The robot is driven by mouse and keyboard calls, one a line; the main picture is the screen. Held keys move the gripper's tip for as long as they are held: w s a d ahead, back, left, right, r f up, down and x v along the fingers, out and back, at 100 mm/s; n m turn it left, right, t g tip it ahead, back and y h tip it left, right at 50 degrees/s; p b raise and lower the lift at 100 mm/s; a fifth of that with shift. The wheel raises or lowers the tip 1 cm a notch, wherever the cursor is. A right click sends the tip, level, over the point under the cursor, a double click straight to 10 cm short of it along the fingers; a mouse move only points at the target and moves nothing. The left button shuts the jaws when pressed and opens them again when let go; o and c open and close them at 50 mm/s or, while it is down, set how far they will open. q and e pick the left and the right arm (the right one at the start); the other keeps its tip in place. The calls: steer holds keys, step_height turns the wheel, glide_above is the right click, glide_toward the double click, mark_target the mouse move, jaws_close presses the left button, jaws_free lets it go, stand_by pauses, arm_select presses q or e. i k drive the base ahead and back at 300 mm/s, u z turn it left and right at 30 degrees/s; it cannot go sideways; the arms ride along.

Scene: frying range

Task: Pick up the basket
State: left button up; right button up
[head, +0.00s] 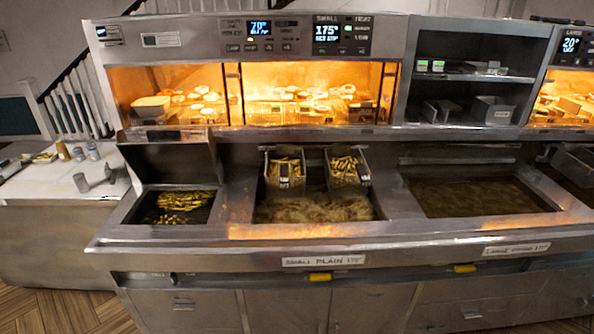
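Two frying baskets hang side by side at the back of the middle fryer well in the head view. The left basket (284,188) and the right basket (350,185) both hold yellow, chip-like food. They hang above the bubbling oil (312,209). Another basket-like container (574,160) is partly in view at the far right edge. Neither of my grippers shows in this view.
The steel front ledge (200,243) runs across the range. A well with food (180,206) lies at left, and an oil well (472,196) at right. Lit warming shelves (255,92) stand above. A white counter (50,187) holds small containers and a scoop.

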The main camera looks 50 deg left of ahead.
mark_target(285, 173)
steer(key=u, duration=0.35)
steer(key=i, duration=0.7)
steer(key=u, duration=0.95)
steer(key=i, duration=0.4)
steer(key=z, duration=2)
steer(key=i, duration=1.75)
steer(key=u, duration=2.4)
